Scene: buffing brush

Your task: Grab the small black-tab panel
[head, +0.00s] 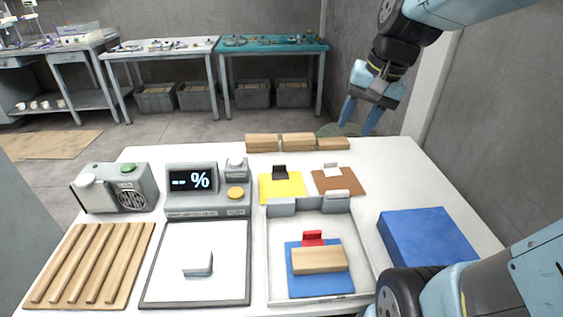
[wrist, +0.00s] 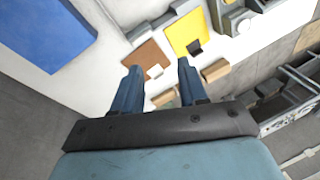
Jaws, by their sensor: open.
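The black-tab panel is a yellow square panel (head: 270,192) with a small upright black tab (head: 280,172). It lies flat on the white table behind the grey-walled tray. In the wrist view, the yellow panel (wrist: 182,35) and its black tab (wrist: 194,47) show beyond the right fingertip. My gripper (head: 355,125) is open and empty, held above the table's far right part, to the right of the panel and well apart from it. Its two blue fingers show in the wrist view (wrist: 160,66), with nothing between them.
A brown panel with a white tab (head: 325,182) lies right of the yellow one. Wooden blocks (head: 298,143) line the far edge. The tray (head: 365,262) holds a blue panel with a red tab and wooden block. A blue box (head: 428,235) stands right; a display unit (head: 205,200) stands left.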

